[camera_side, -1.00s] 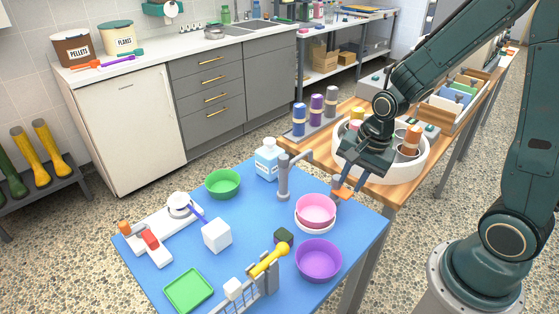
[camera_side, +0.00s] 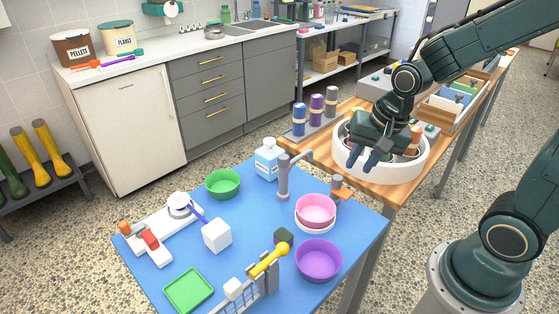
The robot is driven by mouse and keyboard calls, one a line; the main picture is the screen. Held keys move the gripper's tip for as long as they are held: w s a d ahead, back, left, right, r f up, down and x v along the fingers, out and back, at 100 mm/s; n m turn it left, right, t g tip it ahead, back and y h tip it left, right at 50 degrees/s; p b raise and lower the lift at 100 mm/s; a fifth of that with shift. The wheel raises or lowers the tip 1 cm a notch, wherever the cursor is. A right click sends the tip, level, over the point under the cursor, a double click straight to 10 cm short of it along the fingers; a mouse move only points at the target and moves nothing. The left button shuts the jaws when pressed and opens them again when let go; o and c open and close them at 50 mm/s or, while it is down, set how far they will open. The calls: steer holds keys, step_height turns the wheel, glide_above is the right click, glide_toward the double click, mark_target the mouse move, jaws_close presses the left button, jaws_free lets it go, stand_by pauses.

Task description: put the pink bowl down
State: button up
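My wrist hides part of the tub.
A green bowl (camera_side: 222,183), a white bottle (camera_side: 267,160) and a white cube (camera_side: 217,235) stand further left.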

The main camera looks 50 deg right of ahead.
steer(key=s+a+r+n+t, duration=0.2)
steer(key=s+r+n, duration=0.8)
steer(key=r, duration=0.1)
steer(key=shift+s+r+n, duration=0.3)
steer(key=shift+s+r, duration=0.1)
stand_by(0.3)
